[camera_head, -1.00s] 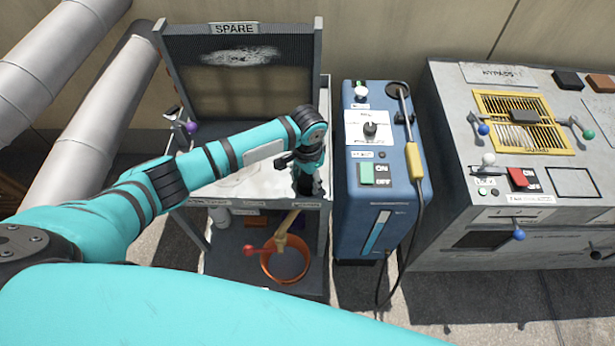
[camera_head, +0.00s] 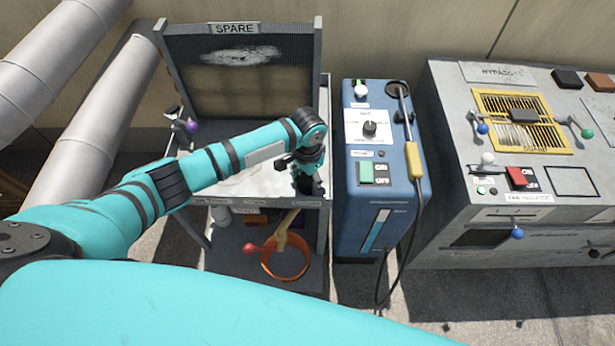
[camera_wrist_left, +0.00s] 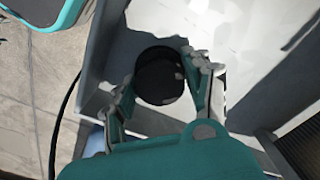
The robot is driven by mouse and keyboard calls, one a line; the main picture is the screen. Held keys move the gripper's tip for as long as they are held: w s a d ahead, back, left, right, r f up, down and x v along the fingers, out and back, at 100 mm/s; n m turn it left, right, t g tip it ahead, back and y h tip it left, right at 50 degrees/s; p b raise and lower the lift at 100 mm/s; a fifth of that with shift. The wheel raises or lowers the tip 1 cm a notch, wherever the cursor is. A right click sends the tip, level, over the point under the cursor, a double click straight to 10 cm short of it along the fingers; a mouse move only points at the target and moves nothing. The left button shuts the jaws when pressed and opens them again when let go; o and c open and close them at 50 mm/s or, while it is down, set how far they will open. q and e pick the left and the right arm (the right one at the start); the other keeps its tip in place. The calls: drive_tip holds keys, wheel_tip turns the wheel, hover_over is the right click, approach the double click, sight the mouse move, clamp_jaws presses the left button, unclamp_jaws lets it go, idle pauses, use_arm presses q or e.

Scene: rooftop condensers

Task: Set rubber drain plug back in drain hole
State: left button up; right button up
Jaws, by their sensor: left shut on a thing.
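The rubber drain plug (camera_wrist_left: 160,76) shows in the left wrist view as a round black piece between the two fingers. My left gripper (camera_head: 309,182) is shut on it, at the right front corner of the white-topped bench (camera_head: 240,185) in the head view. The gripper points down, and the arm hides much of the bench top behind it. A dark shadow lies around the plug in the wrist view, so I cannot tell whether the plug touches the surface. I cannot make out the drain hole. My right gripper is not in view.
A panel marked SPARE (camera_head: 238,70) stands at the bench's back. A blue cabinet (camera_head: 372,230) with a yellow-handled wand (camera_head: 414,160) is close to its right. An orange bucket (camera_head: 286,262) sits on the lower shelf. A grey control unit (camera_head: 440,190) stands further right.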

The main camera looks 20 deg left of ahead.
use_arm(q)
drive_tip(key=shift+f, duration=0.1)
idle(0.6)
drive_tip(key=o, duration=1.3)
wheel_tip(320, 180, up, 12)
drive_tip(key=shift+s+f, duration=0.1)
